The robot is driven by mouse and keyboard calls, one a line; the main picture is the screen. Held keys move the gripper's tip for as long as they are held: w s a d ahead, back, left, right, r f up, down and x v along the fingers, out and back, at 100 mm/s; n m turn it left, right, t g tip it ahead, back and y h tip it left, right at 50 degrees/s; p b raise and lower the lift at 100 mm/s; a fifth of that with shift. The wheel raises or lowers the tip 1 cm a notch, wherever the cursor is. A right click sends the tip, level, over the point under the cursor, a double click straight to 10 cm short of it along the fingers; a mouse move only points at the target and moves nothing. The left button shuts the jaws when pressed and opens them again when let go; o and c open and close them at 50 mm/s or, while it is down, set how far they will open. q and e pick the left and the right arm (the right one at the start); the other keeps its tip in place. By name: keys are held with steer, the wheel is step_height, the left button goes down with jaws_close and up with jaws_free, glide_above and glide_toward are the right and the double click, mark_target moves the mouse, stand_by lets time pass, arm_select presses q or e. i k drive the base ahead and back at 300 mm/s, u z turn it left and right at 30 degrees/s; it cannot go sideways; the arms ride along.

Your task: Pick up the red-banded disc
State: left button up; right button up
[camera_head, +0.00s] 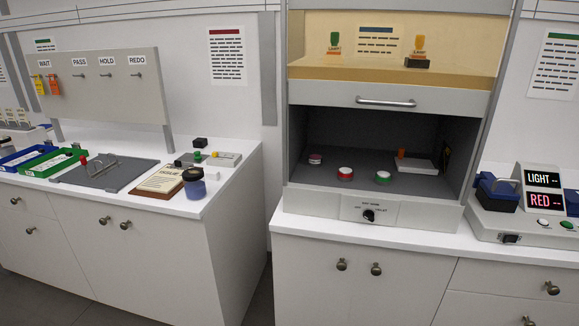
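A disc with a white top and a red band (345,174) lies on the dark floor of the open cabinet, near its front and left of the middle. A similar disc with a green band (383,178) lies to its right, apart from it. A smaller-looking disc with a pale top and a reddish or pink side (316,159) lies further back at the left; its exact colour is hard to tell. Neither of my grippers shows in the head view.
A raised sash with a handle (385,102) hangs above the cabinet opening. A white device with an orange part (415,165) stands inside at the right. A panel with a knob (369,215) fronts the cabinet.

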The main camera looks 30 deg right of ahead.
mark_target(345, 174)
steer(key=u, duration=0.05)
steer(key=i, duration=0.9)
steer(key=z, duration=0.3)
